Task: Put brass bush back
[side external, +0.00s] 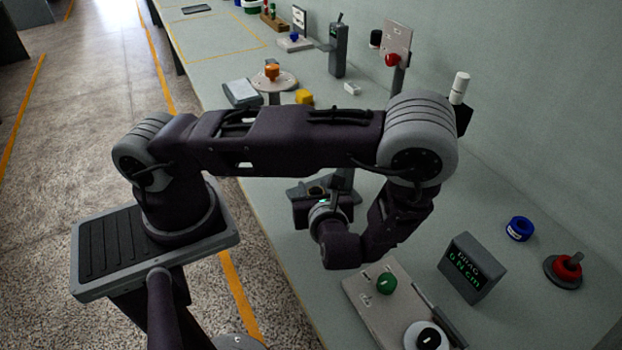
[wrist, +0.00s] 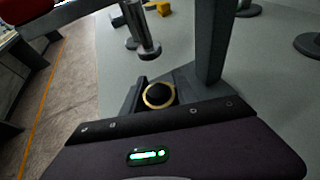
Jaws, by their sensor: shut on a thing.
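The brass bush (wrist: 147,101) shows in the wrist view as a gold ring around a dark centre. My gripper (wrist: 160,92) is shut on it, with dark fingers at its left and right. A grey spindle-like part (wrist: 147,42) with a wider round end lies just beyond the bush, apart from it in the picture. In the side view my gripper (side external: 322,192) is over the bench, behind my forearm. The bush cannot be made out there.
A grey upright post (wrist: 212,45) stands close right of my gripper. A panel (side external: 365,302) with a green knob (side external: 387,283), a drag display (side external: 472,267), a blue ring (side external: 519,229) and a red button (side external: 568,267) sit at the near right. A yellow block (side external: 304,97) lies farther back.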

